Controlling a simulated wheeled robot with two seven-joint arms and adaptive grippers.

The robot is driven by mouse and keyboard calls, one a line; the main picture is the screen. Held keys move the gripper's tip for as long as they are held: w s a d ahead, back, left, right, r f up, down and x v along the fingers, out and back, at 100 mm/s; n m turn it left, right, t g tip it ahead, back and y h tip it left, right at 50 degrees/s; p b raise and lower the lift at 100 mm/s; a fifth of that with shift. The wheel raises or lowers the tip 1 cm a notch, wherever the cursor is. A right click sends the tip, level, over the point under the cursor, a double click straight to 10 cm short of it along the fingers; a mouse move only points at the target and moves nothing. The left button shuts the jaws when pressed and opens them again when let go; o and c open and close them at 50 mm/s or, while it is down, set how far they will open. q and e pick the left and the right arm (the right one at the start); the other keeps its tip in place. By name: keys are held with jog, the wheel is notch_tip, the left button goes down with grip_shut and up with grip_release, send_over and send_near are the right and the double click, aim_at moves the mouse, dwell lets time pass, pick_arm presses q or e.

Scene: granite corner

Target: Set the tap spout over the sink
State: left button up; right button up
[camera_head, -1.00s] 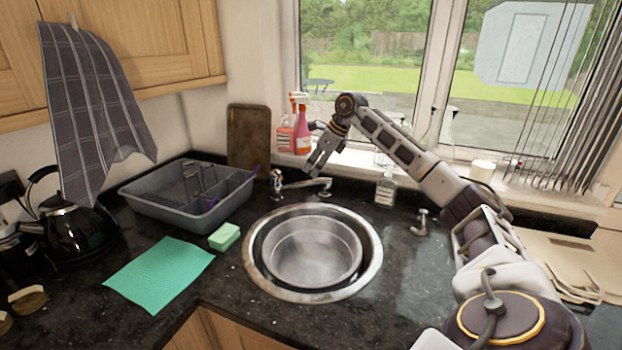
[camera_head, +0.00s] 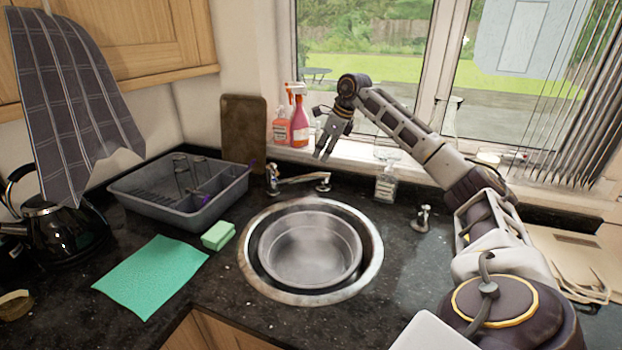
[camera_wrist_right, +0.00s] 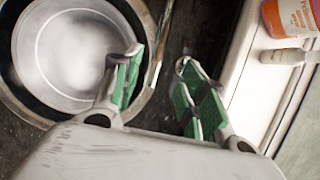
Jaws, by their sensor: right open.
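The chrome tap (camera_head: 298,180) stands behind the sink. Its spout runs sideways to the right, along the back of the rim, and its end is not above the bowl. The round steel sink (camera_head: 372,250) holds a round metal basin (camera_head: 310,248). My right gripper (camera_head: 323,157) is open and empty, pointing down just above the spout's free end. In the wrist view its green-padded fingers (camera_wrist_right: 163,88) are spread apart, with the sink (camera_wrist_right: 22,95) at upper left. A thin chrome strip near the left finger may be the spout; I cannot tell. My left gripper is out of view.
Spray bottles (camera_head: 299,125) stand on the sill behind my gripper. A soap bottle (camera_head: 386,186) and a small metal fitting (camera_head: 423,218) are right of the tap. A grey dish rack (camera_head: 180,195), green sponge (camera_head: 218,235) and green cloth (camera_head: 152,275) are on the left.

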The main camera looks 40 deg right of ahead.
aim_at(312, 175)
jog(key=shift+w+a+f, duration=0.15)
jog(key=shift+w+f, duration=0.1)
jog(key=shift+f, duration=0.4)
jog(key=x, duration=0.5)
jog(key=shift+f, duration=0.2)
jog(key=x, duration=0.5)
jog(key=shift+w, duration=0.15)
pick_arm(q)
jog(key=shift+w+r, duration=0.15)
pick_arm(e)
jog(key=shift+w+a+f, duration=0.1)
jog(key=shift+w+f, duration=0.15)
jog(key=shift+f, duration=0.45)
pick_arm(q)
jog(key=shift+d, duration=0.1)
pick_arm(e)
jog(key=c, duration=0.8)
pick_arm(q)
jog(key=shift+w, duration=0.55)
pick_arm(e)
grip_shut()
